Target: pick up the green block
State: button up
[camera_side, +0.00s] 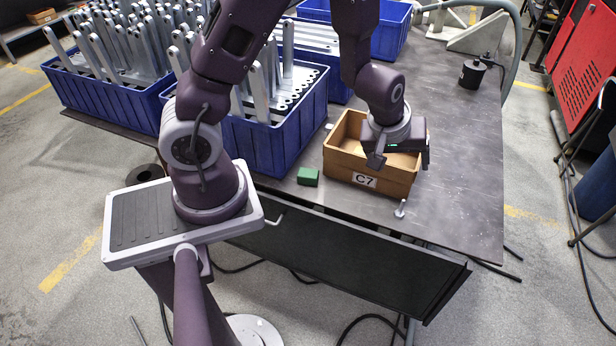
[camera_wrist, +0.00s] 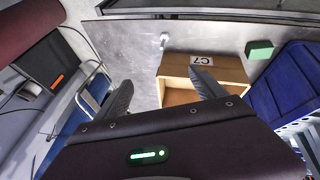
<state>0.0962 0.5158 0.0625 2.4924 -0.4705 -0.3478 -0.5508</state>
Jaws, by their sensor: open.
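The green block (camera_side: 308,176) lies on the grey table between the blue crate and the wooden box labelled C7. It also shows in the wrist view (camera_wrist: 260,49), at the upper right, beyond the box. My gripper (camera_side: 378,160) is over the wooden box, to the right of the block and apart from it. In the wrist view my gripper's two fingers (camera_wrist: 160,88) are spread wide with nothing between them, so it is open. No part of the block is covered in either view.
The wooden box (camera_side: 345,166) stands close to the block's right. A blue crate (camera_side: 262,150) of metal brackets stands behind and left of the block. A small bolt-like part (camera_side: 400,209) stands near the table's front edge.

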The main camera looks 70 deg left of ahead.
aim_at(307, 178)
jog(key=s+a+f+n+y, duration=0.1)
jog(key=s+a+f+y, duration=0.1)
jog(key=f, duration=0.3)
jog(key=s+a+f+n+y, duration=0.1)
jog(key=s+a+f+y, duration=0.1)
jog(key=a+f, duration=0.3)
jog(key=s+a+f+n+g+y, duration=0.1)
jog(key=s+a+f+y, duration=0.1)
jog(key=a+f, duration=0.2)
jog(key=shift+a+f, duration=0.25)
jog(key=shift+f, duration=0.85)
jog(key=s+a+f+m+t+y, duration=0.1)
jog(key=s+a, duration=0.1)
jog(key=s+a+f+t+y, duration=0.1)
jog(key=s+a, duration=0.1)
jog(key=s, duration=0.1)
jog(key=s+a+f+m+t+y, duration=0.1)
jog(key=s+a, duration=0.1)
jog(key=s, duration=0.1)
jog(key=shift+s+a+f+m, duration=0.25)
jog(key=shift+m, duration=0.05)
jog(key=shift+a, duration=0.2)
jog(key=x, duration=0.6)
jog(key=shift+w+a+f, duration=0.2)
jog(key=shift+w+a, duration=0.05)
jog(key=c, duration=1.6)
